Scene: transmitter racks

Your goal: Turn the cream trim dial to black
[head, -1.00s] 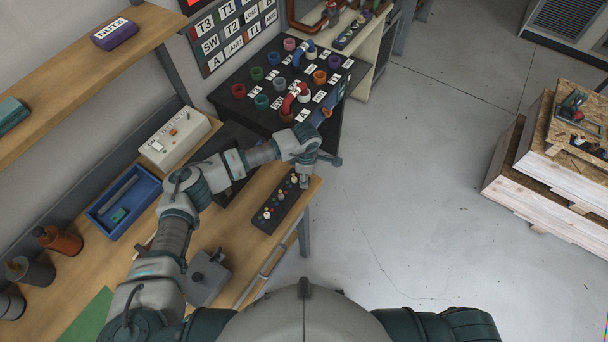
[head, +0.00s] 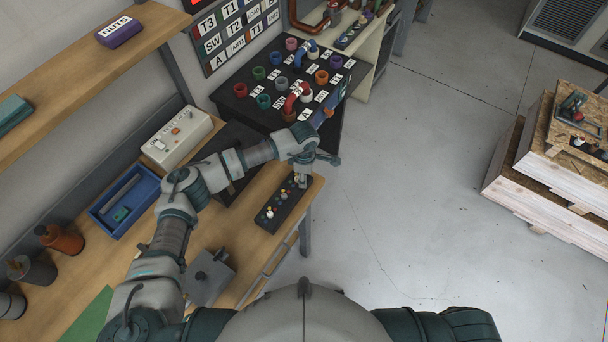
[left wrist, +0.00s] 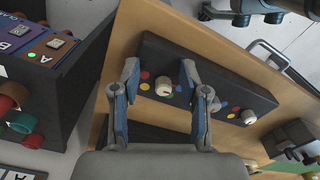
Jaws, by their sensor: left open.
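A dark control strip (head: 264,221) lies near the right end of the wooden bench, with small dials and coloured dots. In the left wrist view the strip (left wrist: 215,97) carries a pale cream dial (left wrist: 163,87) with red, yellow, blue and green dots around it. A second pale dial (left wrist: 249,117) sits farther right. My left gripper (left wrist: 160,74) is open, with its fingers apart on either side of the first dial; contact cannot be told. In the head view my left gripper (head: 303,181) is over the strip's far end and hides part of it. My right gripper is not in view.
A black panel (head: 236,102) with coloured sockets and a red plug stands beyond the bench. A cream box (head: 178,136), blue tray (head: 107,213) and grey block (head: 209,277) are on the bench (head: 62,192). Open floor (head: 420,200) lies to the right.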

